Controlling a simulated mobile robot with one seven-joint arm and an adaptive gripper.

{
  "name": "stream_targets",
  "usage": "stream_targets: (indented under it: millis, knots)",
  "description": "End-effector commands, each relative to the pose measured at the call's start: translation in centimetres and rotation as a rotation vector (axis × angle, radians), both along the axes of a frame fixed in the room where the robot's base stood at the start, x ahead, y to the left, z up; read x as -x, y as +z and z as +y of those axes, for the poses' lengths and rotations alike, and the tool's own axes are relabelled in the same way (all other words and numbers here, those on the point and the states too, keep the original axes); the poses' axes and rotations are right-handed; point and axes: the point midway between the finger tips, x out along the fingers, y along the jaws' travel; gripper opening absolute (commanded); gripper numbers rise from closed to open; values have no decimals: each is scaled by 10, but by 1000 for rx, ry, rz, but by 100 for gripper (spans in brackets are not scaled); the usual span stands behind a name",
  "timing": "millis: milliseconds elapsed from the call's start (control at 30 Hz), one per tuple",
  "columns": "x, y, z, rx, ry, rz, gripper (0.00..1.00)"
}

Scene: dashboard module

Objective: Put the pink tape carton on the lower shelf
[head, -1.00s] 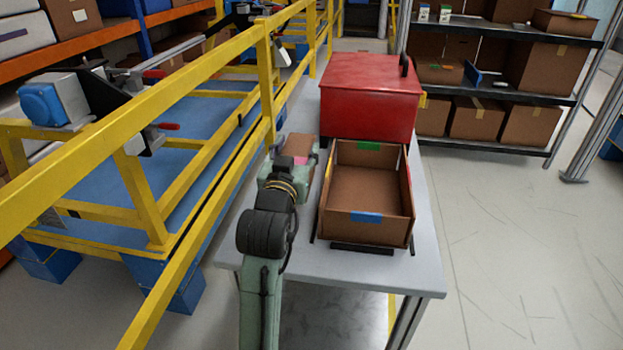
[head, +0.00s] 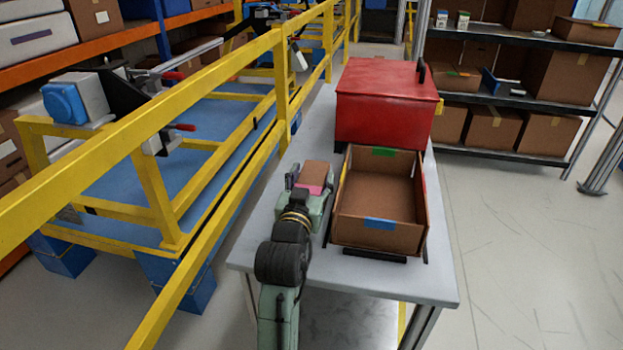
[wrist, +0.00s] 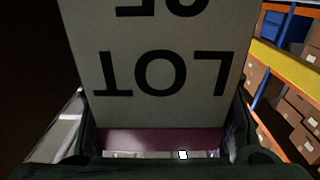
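The pink tape carton (head: 317,173) is a small brown box with a pink strip on its near side, above the left part of the grey table. My gripper (head: 310,187) is around it, with a finger at each side. In the wrist view the carton (wrist: 160,75) fills the middle, with upside-down "LOT" print and a dark pink band, between both fingers (wrist: 158,140). The fingertip contact is hidden. The black shelf rack stands at the back right; its lower shelf (head: 520,100) bears cartons and small items, and more boxes sit below it.
An open brown box (head: 378,232) with blue and green tape stands right of my gripper on the grey table (head: 440,285). A red case (head: 385,105) is behind it. A yellow rail (head: 215,65) runs along the left. Floor at the right is clear.

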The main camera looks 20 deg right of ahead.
Motion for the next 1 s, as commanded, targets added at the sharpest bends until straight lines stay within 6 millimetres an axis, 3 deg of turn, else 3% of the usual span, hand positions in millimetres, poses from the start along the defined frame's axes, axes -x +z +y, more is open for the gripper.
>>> stream_targets:
  millis: [267, 633, 1000]
  knots:
    - [0, 0, 0, 0, 0, 0, 74]
    - [2, 4, 1, 1, 0, -1, 74]
    - [51, 2, 34, 2, 1, 0, 74]
